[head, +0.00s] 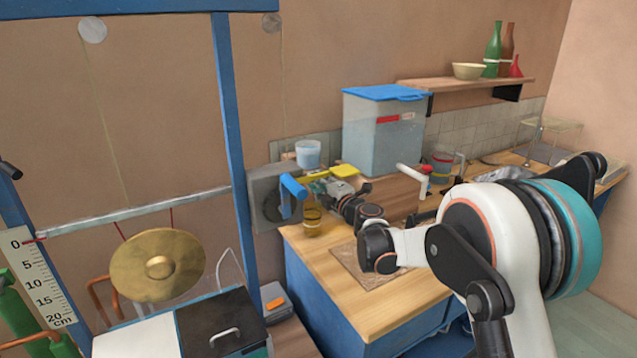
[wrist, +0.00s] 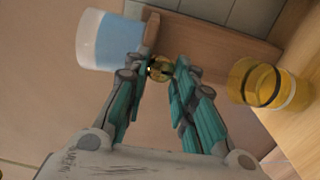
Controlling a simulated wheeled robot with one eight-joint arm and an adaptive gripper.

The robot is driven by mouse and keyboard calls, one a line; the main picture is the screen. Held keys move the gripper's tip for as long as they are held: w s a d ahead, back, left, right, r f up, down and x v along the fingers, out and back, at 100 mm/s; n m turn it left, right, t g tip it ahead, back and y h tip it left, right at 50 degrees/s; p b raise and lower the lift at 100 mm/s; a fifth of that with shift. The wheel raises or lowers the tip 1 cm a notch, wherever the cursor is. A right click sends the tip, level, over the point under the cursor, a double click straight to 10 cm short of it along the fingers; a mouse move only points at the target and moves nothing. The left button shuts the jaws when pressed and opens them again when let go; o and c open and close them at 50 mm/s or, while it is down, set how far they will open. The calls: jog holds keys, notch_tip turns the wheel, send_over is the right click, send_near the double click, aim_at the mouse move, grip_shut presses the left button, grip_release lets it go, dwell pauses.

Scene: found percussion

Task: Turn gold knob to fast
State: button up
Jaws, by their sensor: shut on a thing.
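The gold knob (wrist: 161,69) shows in the wrist view as a small round brassy piece with a dark mark, in front of a wooden board (wrist: 215,42). My gripper (wrist: 162,75) has its teal-padded fingers shut on the gold knob, one on each side. In the head view my gripper (head: 330,187) reaches to the back of the counter, beside a blue handle (head: 292,187). The knob itself cannot be made out there. No fast marking is readable, so the knob's setting cannot be told.
A beaker of blue liquid (wrist: 105,42) is close by the knob; an amber jar (wrist: 262,85) stands on the counter beside my fingers. A blue-lidded bin (head: 383,135) stands behind. A gong (head: 157,265) hangs at left in a blue frame.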

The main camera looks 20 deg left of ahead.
jog(key=shift+f, duration=0.1)
jog(key=o, duration=1)
jog(key=v, duration=1.2)
